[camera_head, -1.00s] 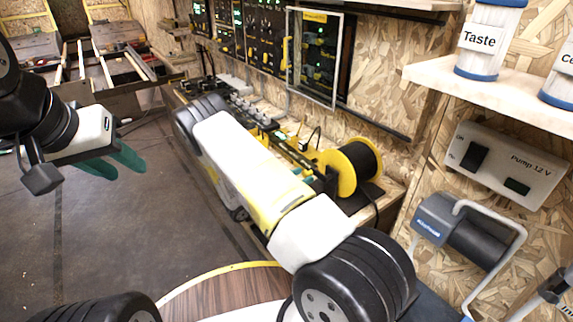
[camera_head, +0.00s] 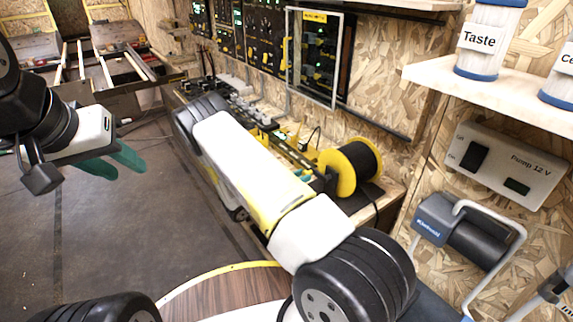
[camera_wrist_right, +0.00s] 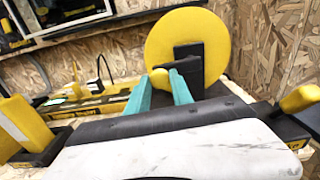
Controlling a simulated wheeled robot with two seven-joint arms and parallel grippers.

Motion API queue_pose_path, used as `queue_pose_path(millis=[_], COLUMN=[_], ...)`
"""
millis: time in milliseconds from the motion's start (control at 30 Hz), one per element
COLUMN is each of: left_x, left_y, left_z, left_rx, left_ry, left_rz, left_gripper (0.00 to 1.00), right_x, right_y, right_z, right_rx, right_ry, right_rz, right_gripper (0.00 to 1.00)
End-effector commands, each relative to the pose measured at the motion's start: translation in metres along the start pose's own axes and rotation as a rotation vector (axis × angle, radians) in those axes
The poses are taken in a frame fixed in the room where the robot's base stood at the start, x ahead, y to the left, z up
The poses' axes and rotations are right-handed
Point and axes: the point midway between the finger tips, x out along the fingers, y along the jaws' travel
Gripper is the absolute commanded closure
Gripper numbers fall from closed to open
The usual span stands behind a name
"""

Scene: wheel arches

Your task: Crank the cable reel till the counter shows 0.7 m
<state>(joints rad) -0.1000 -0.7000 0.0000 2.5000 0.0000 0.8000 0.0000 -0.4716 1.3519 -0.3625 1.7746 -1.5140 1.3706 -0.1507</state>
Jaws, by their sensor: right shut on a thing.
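The cable reel (camera_head: 352,166), with yellow flanges and black cable wound on it, stands on the wooden bench at the right. Its yellow flange (camera_wrist_right: 186,42) faces the camera in the right wrist view. My right gripper (camera_wrist_right: 162,90), with green fingers, is shut on the yellow crank knob (camera_wrist_right: 160,76) in front of the flange; my right arm hides most of this in the head view. A black bracket stands beside the knob. My left gripper (camera_head: 112,163) hangs empty over the floor at the left, its green fingers apart. No counter reading is legible.
Control panels and a clear-fronted cabinet (camera_head: 314,57) are on the wall behind the bench. A shelf with white jars (camera_head: 490,40), a Pump 12 V box (camera_head: 507,164) and a grey-handled device (camera_head: 465,232) are at the right. Floor at left is free.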

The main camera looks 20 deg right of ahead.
Motion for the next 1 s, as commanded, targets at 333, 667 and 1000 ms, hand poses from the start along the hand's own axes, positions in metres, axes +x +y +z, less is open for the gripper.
queue_pose_path(millis=[333, 667, 1000], left_x=[0.0000, 0.0000, 0.0000], left_y=[0.0000, 0.0000, 0.0000], left_z=[0.0000, 0.0000, 0.0000], left_rx=[0.000, 0.000, 0.000], left_ry=[0.000, 0.000, 0.000], left_rz=[0.000, 0.000, 0.000], left_gripper=[0.64, 0.64, 0.64], right_x=[-0.0006, -0.0007, -0.0010], right_y=[0.0004, 0.0005, 0.0008], right_z=[-0.0001, -0.0001, 0.0022], right_rx=[0.000, 0.000, 0.033], right_ry=[0.000, 0.001, 0.000], right_rz=[0.001, 0.001, 0.002], right_gripper=[1.00, 1.00, 1.00])
